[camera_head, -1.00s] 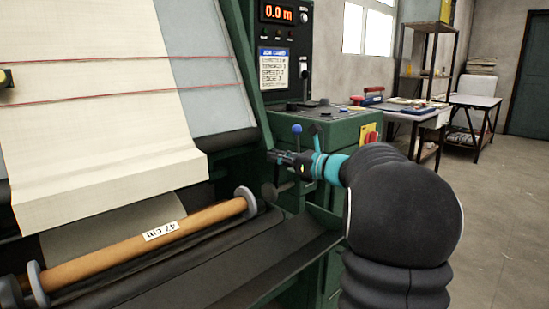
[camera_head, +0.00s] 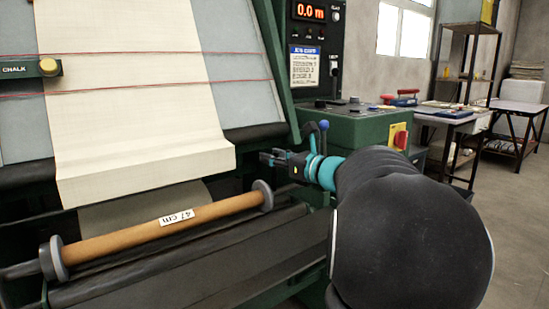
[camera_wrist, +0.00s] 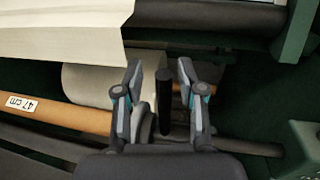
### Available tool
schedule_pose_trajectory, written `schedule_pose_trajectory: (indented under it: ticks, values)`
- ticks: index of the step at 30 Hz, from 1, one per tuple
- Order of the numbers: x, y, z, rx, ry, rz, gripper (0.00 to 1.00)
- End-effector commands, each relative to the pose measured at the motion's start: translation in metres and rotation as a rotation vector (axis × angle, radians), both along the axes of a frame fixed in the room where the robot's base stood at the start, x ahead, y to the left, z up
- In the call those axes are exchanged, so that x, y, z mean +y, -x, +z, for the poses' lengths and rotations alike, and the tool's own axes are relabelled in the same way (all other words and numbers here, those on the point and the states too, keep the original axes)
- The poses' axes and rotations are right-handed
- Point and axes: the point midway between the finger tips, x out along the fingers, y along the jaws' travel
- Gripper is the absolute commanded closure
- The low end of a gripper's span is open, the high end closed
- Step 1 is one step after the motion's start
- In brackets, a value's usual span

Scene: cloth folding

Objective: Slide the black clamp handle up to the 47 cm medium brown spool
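The medium brown spool (camera_head: 165,228) lies across the machine below the cream cloth, with a white "47 cm" label and grey end flanges. Its right part and label also show in the wrist view (camera_wrist: 60,113). The black clamp handle (camera_wrist: 164,100) stands upright in the wrist view, just right of the spool's grey end flange (camera_wrist: 147,122). My gripper (camera_wrist: 160,70) is open, its fingers on either side of the handle in that view; I cannot tell whether they touch it. In the head view my gripper (camera_head: 266,158) is above and right of the spool's right end.
Cream cloth (camera_head: 140,150) hangs over the roller above the spool. A green control box (camera_head: 355,130) with a blue-knobbed lever (camera_head: 323,126) stands behind my gripper. A dark rod (camera_wrist: 245,146) runs right from the spool's end. Floor is free at the right.

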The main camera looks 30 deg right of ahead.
Motion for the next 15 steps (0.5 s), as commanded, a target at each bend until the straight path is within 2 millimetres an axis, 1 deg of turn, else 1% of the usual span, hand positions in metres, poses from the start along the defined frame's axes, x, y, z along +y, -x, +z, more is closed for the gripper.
schedule_pose_trajectory:
  ticks: [9,11,15]
  values:
    - [-0.002,0.002,-0.001,0.001,-0.001,-0.003,0.59]
    - [-0.004,0.006,-0.001,0.001,-0.001,-0.004,0.59]
    - [-0.01,0.025,0.0,0.001,0.0,-0.006,0.59]
